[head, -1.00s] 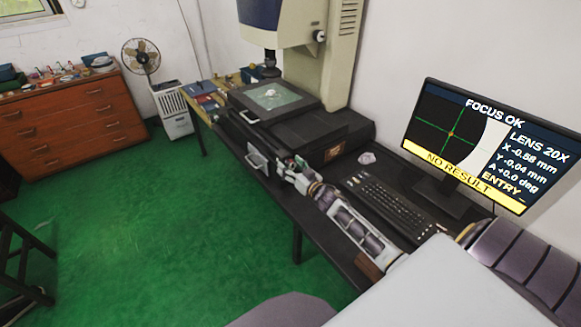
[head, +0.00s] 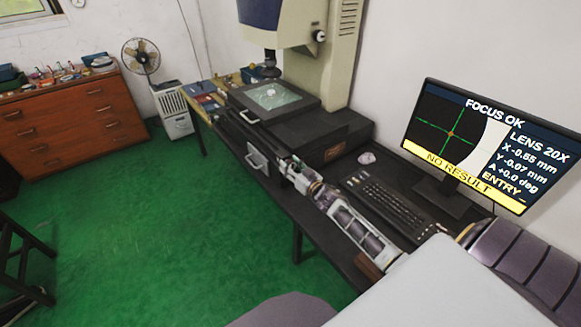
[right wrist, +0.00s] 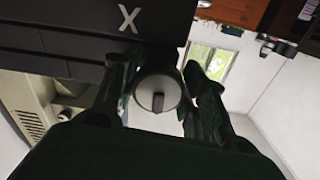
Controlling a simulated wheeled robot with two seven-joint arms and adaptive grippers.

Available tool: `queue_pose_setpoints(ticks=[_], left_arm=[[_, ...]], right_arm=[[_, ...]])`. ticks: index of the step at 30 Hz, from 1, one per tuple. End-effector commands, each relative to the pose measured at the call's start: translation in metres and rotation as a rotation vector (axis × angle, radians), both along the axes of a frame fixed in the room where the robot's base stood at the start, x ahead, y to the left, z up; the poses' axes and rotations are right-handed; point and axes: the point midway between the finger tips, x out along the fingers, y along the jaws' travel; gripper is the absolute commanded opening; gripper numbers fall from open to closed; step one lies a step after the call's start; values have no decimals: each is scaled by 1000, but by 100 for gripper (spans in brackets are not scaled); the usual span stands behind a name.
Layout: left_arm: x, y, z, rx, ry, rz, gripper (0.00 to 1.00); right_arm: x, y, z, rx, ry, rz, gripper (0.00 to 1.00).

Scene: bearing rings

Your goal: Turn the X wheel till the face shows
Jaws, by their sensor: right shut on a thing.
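The X wheel (right wrist: 158,92) is a round knob with a dark bar across its front, below a white letter X (right wrist: 130,18) on the dark stage side in the right wrist view. My right gripper (right wrist: 165,85) has a finger on either side of the wheel and is shut on it. In the head view my right gripper (head: 287,166) is at the stage's near end and hides the wheel. The monitor (head: 480,145) reads FOCUS OK, NO RESULT, X -0.55 mm, Y -0.07 mm, with a pale curved area right of the green cross. My left gripper is out of view.
The measuring machine (head: 345,45) stands on the dark bench with a glass plate (head: 271,96) on its stage. A keyboard (head: 385,203) and a mouse (head: 367,158) lie right of my right arm.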

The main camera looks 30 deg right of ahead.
Motion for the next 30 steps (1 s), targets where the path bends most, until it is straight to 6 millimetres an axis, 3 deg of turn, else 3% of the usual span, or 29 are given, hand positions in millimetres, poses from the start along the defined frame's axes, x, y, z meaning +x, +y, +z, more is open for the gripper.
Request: queue_pose_setpoints(ticks=[11,30], left_arm=[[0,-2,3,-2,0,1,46],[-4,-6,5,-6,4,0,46]], right_arm=[[0,-1,1,-163,-15,0,19],[1,-3,1,-699,-57,-1,19]])
